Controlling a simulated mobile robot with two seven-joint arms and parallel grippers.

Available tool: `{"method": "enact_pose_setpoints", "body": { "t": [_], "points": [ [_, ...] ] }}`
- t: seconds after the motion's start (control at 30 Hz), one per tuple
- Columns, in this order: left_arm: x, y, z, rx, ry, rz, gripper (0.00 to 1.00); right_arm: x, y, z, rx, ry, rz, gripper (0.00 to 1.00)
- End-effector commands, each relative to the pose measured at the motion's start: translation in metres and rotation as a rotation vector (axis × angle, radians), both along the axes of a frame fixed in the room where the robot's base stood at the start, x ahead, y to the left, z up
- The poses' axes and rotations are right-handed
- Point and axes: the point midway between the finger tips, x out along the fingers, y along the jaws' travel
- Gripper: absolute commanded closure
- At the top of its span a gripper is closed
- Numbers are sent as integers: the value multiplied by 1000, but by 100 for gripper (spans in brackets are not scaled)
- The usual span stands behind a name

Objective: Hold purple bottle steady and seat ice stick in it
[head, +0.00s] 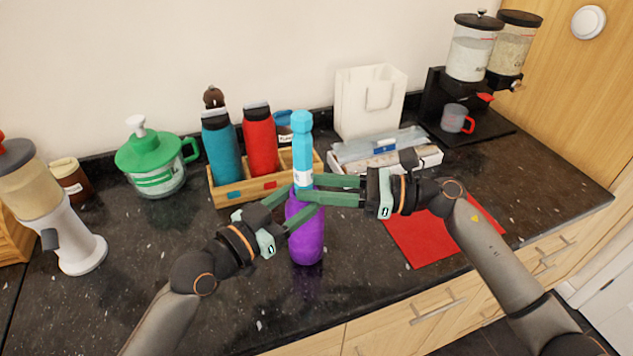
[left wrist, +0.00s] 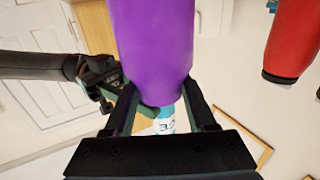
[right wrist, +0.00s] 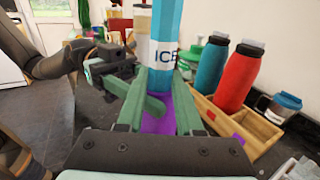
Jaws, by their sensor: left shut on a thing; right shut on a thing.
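The purple bottle (head: 306,240) stands upright on the dark counter. My left gripper (head: 298,217) is shut on its upper part from the left. The light-blue ice stick (head: 302,150), with a white label, stands upright directly above the bottle, in line with it. My right gripper (head: 303,192) is shut on the stick's lower part from the right. In the right wrist view the stick (right wrist: 165,45) reads "ICE", with purple (right wrist: 153,122) showing below. In the left wrist view the bottle (left wrist: 152,50) fills the middle. The fingers hide the bottle's mouth and the stick's lower end, so its depth cannot be told.
A wooden crate (head: 232,201) with a blue bottle (head: 221,150) and a red bottle (head: 260,142) stands close behind. A red mat (head: 420,240) lies at right under my right arm. A green-lidded jar (head: 155,160) stands at left. The front counter is clear.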

Motion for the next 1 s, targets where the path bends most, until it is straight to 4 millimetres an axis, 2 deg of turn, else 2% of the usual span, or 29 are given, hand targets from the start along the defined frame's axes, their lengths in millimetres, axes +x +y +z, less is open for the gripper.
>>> {"method": "enact_pose_setpoints", "body": {
  "t": [0.27, 0.3, 0.6, 0.87, 1.0],
  "points": [
    [0, 0, 0, 1, 1, 0, 100, 0, 0, -7, 0, 0, 1, 100],
    [0, 0, 0, 1, 1, 0, 100, 0, 0, -7, 0, -1, 1, 62],
    [0, 0, 0, -1, 1, 0, 100, -1, 1, -10, -6, 3, 4, 30],
    [0, 0, 0, -1, 1, 0, 100, -2, 1, -11, -10, 5, 6, 30],
    [0, 0, 0, -1, 0, 0, 100, -2, 1, 0, -10, 1, 6, 30]
  ]
}}
